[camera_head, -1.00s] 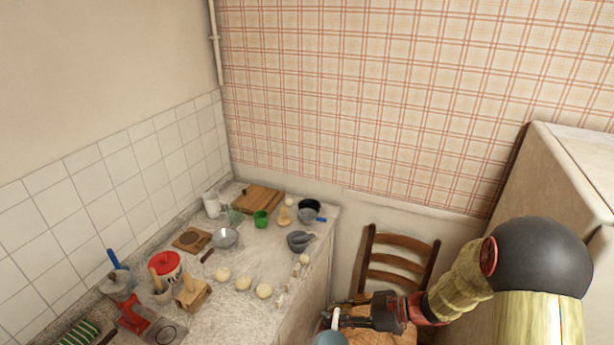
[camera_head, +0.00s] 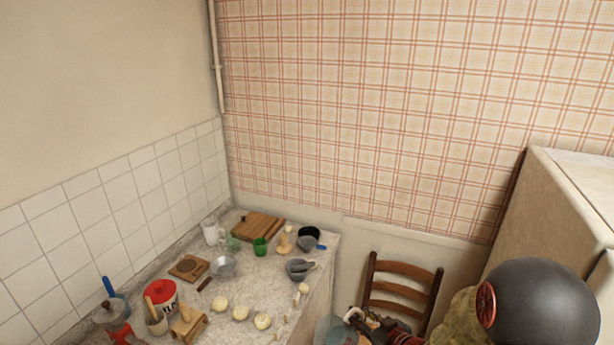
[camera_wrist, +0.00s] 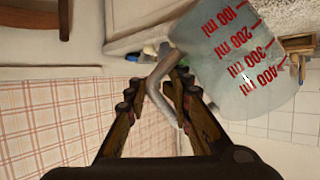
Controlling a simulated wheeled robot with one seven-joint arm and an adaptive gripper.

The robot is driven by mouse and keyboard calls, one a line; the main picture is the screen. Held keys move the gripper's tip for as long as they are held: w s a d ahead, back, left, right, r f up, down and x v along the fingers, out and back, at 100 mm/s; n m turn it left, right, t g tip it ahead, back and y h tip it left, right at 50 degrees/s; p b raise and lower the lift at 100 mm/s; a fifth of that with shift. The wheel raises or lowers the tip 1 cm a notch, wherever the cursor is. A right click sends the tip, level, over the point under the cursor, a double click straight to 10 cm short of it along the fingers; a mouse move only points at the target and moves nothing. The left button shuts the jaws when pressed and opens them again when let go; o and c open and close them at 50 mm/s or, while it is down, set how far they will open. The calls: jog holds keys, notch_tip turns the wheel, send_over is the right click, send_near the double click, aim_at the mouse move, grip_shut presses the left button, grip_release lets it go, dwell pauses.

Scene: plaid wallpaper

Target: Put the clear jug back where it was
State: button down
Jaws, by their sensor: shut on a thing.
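The clear jug (camera_wrist: 240,65) has red millilitre marks and shows tilted in the wrist view. Its pale handle (camera_wrist: 163,78) is between the fingers of my gripper (camera_wrist: 157,97), which is shut on it. In the head view the jug (camera_head: 333,331) is at the bottom edge, partly cut off, with my gripper (camera_head: 362,322) at its right. It appears off the right edge of the worktop (camera_head: 255,285), held in the air in front of the chair.
A wooden chair (camera_head: 402,285) stands right of the worktop. A tall pale cabinet (camera_head: 560,215) is at right.

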jog(key=s+d+f+m+t+h+b, duration=0.1)
jog(key=s+d+f+m+h+b, duration=0.1)
jog(key=f, duration=0.4)
jog(key=s+d+f+m+h+b, duration=0.2)
jog(key=s+f+m+h, duration=0.1)
jog(key=s+f+h, duration=0.1)
notch_tip(320, 180, down, 3)
jog(key=shift+s+r+m+t, duration=0.15)
jog(key=shift+s+m+t, duration=0.25)
jog(key=shift+s, duration=0.45)
